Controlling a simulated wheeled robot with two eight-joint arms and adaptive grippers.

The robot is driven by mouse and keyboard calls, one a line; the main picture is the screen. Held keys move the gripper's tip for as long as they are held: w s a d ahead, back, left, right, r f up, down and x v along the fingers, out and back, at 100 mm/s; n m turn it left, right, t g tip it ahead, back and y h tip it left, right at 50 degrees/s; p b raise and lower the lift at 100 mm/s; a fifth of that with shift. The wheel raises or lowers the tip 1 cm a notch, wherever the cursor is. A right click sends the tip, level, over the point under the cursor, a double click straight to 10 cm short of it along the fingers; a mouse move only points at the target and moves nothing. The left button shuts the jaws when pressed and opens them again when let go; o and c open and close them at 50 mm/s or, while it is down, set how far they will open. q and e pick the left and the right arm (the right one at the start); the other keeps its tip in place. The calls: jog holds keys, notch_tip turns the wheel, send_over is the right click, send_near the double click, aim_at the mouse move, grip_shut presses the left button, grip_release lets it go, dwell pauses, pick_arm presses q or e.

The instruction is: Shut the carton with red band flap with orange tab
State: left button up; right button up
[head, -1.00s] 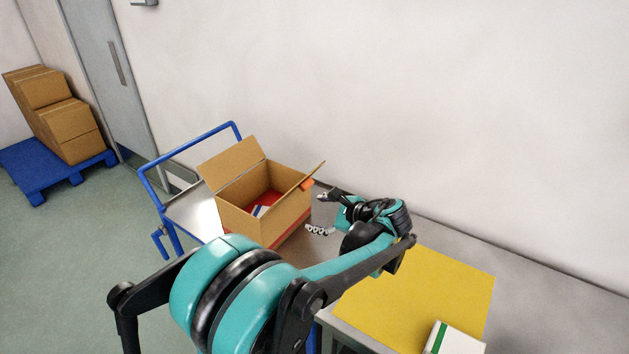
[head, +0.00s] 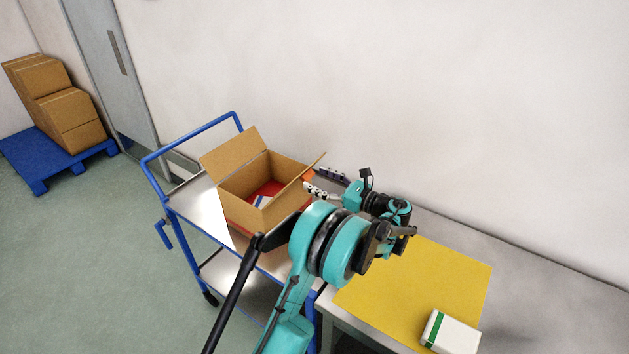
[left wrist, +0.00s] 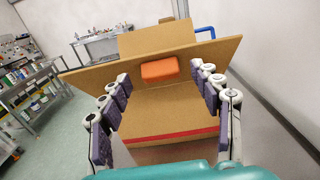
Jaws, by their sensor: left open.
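The carton with red band (head: 240,206) stands open on a blue-framed cart, its flaps raised. Red and white contents show inside it. The flap with the orange tab (head: 314,169) tilts up and outward on the carton's right side. Its orange tab (left wrist: 160,69) is centred in the left wrist view, and the red band (left wrist: 172,137) crosses the carton wall below. My left gripper (head: 318,181) is open and empty just right of the flap. Its fingers are spread on both sides of the tab in the left wrist view. My right gripper is not in view.
The cart (head: 195,198) stands beside a grey table with a yellow mat (head: 415,290) and a white-green box (head: 450,332). The wall is close behind the carton. A blue pallet (head: 35,185) with stacked boxes stands far left.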

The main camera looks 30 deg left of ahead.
pick_arm(q)
jog(key=shift+a, duration=0.85)
